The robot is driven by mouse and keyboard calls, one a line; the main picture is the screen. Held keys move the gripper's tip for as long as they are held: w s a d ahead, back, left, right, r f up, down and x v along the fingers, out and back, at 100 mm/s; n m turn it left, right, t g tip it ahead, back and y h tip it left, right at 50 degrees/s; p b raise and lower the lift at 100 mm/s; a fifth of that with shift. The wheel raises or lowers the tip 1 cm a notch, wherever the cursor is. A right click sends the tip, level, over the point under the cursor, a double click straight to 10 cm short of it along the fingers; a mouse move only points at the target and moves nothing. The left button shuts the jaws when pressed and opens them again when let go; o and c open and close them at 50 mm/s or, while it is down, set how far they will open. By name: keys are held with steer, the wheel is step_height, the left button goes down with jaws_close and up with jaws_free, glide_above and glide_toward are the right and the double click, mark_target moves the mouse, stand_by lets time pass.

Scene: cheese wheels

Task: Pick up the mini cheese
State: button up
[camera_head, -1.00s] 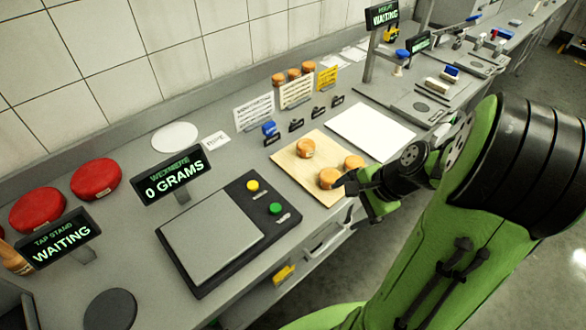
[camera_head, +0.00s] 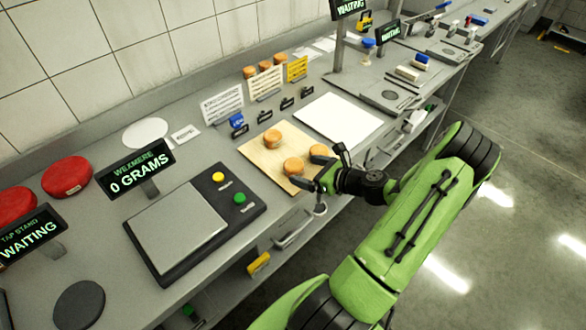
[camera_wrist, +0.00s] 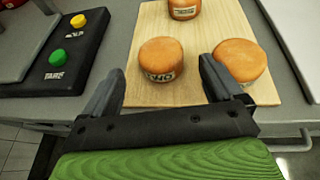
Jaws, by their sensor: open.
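Three small orange mini cheeses sit apart on a wooden board (camera_head: 262,157). In the head view one is at the back (camera_head: 272,138), one nearer the front (camera_head: 293,167) and one at the right (camera_head: 318,152), by my gripper (camera_head: 328,168). In the wrist view the front cheese with a dark-lettered label (camera_wrist: 161,60) lies ahead, between the lines of my open, empty fingers (camera_wrist: 162,72). The right cheese (camera_wrist: 239,60) is just beyond and outside the right finger, which overlaps its edge. The back cheese (camera_wrist: 184,8) is cut by the top edge.
A scale (camera_head: 182,228) reading 0 GRAMS stands left of the board, with yellow and green buttons. A white sheet (camera_head: 338,120) lies to the right. Small dark tags and sign cards (camera_head: 222,105) stand behind. Several orange cheeses (camera_head: 265,66) are at the back, red wheels (camera_head: 67,176) far left.

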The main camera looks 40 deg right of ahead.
mark_target(301, 168)
steer(key=x, duration=0.6)
steer(key=shift+d+b, duration=0.1)
steer(key=shift+b, duration=0.2)
steer(key=shift+s+r, duration=0.1)
steer(key=shift+c, duration=1)
steer(key=c, duration=0.9)
step_height(301, 168, up, 10)
steer(key=shift+r+p, duration=0.1)
steer(key=shift+p, duration=1.15)
